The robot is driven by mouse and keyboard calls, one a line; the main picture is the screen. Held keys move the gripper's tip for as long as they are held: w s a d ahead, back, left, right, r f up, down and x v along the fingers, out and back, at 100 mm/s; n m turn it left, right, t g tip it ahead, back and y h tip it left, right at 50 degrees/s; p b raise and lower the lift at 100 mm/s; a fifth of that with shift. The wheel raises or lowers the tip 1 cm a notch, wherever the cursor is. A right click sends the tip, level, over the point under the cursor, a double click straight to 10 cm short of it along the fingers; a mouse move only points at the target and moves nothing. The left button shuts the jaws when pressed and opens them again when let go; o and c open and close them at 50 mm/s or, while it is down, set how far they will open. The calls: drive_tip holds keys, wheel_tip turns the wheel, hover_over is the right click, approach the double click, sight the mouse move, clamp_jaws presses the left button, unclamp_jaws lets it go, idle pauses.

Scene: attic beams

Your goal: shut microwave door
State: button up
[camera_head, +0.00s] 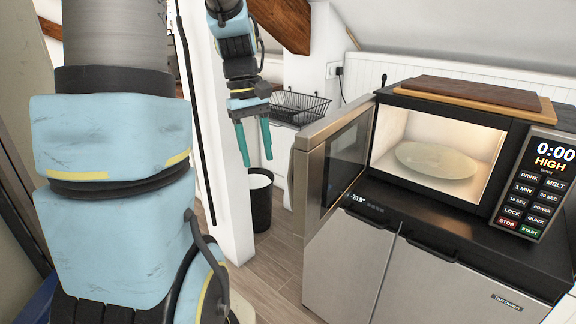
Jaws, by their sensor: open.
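The microwave (517,150) stands on a low steel-fronted unit at the right. Its door (331,163) is hinged on the left side and stands wide open, swung out toward the left and front. The lit cavity shows a round glass plate (437,160) inside. My gripper (256,150) hangs pointing down, left of the door's free edge and apart from it. Its two teal fingers are spread and empty. The door's outer face is mostly turned away from view.
Wooden boards (476,95) lie on top of the microwave. The steel-fronted unit (345,262) is below it. A black bin (261,202) stands on the floor behind my gripper, and a wire basket (299,106) sits farther back. A white post (212,120) rises left of my gripper. Wooden floor shows before the unit.

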sight(292, 175)
drive_tip(key=w+d+r+n+g+h, duration=0.1)
drive_tip(key=w+d+r+n+g, duration=0.1)
drive_tip(key=w+d+r+n, duration=0.25)
drive_tip(key=shift+m, duration=0.55)
drive_tip(key=x, duration=0.3)
drive_tip(key=s+p+x, duration=0.1)
drive_tip(key=x, duration=0.2)
drive_tip(key=d+x, duration=0.1)
drive_tip(key=x, duration=0.3)
drive_tip(key=shift+s+d+r, duration=0.15)
drive_tip(key=shift+s+r, duration=0.05)
drive_tip(key=shift+r, duration=0.15)
clamp_jaws()
idle(0.4)
